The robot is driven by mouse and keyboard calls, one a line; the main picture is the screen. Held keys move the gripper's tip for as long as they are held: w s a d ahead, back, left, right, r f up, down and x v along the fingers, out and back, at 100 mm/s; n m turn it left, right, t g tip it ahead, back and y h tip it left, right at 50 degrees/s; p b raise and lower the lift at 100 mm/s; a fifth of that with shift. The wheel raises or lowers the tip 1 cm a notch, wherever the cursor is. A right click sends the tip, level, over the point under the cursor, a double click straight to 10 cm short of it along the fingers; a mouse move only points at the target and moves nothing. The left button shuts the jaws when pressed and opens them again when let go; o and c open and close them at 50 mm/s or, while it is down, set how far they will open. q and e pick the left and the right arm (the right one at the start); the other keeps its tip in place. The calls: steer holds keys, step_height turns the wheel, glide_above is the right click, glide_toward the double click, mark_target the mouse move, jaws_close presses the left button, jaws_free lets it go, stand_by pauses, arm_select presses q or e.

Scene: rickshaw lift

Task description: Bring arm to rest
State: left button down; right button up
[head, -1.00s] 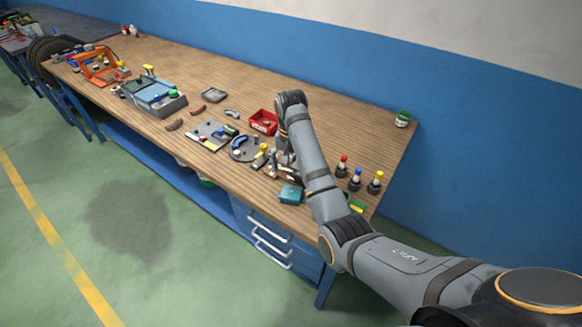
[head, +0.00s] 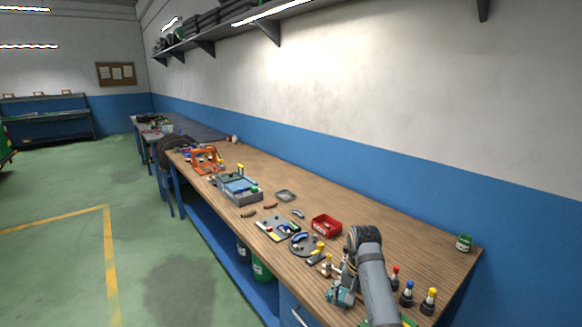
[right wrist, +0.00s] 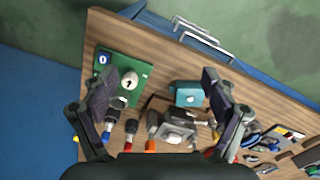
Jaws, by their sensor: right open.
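My right arm (head: 374,285) comes in from the lower right of the head view and reaches over the near right part of the workbench (head: 420,245). Its gripper is small and partly lost among the bench items there. In the right wrist view my right gripper (right wrist: 157,75) is open and empty, its two fingers well apart. It is above the bench top, pointing down. A green plate with a round lock (right wrist: 125,80) shows at the left finger, and a teal block (right wrist: 188,94) shows near the right finger. My left gripper is in neither view.
Bottles with coloured caps (head: 407,294) stand right of the arm. A red bin (head: 326,225) is left of it. A green jar (head: 464,243) stands at the back right. A blue-grey toolbox (head: 240,188) and an orange frame (head: 204,160) are farther along. Bare bench lies along the wall.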

steer(key=s+d+f+n+t, duration=0.15)
steer(key=s+d+f, duration=0.25)
steer(key=s+f, duration=0.4)
steer(key=s+d+n+t, duration=0.25)
steer(key=s+n, duration=0.35)
steer(key=s, duration=1.3)
steer(key=s+d+f+g, duration=0.1)
steer(key=d+f+g, duration=0.15)
steer(key=f, duration=2.15)
arm_select(q)
steer(key=w, duration=0.3)
steer(key=shift+w+r, duration=0.1)
arm_select(e)
steer(key=s+d+f+m, duration=0.1)
steer(key=s+d+f, duration=0.1)
steer(key=s+f, duration=1.7)
steer(key=shift+s+h, duration=0.25)
steer(key=shift+h, duration=0.15)
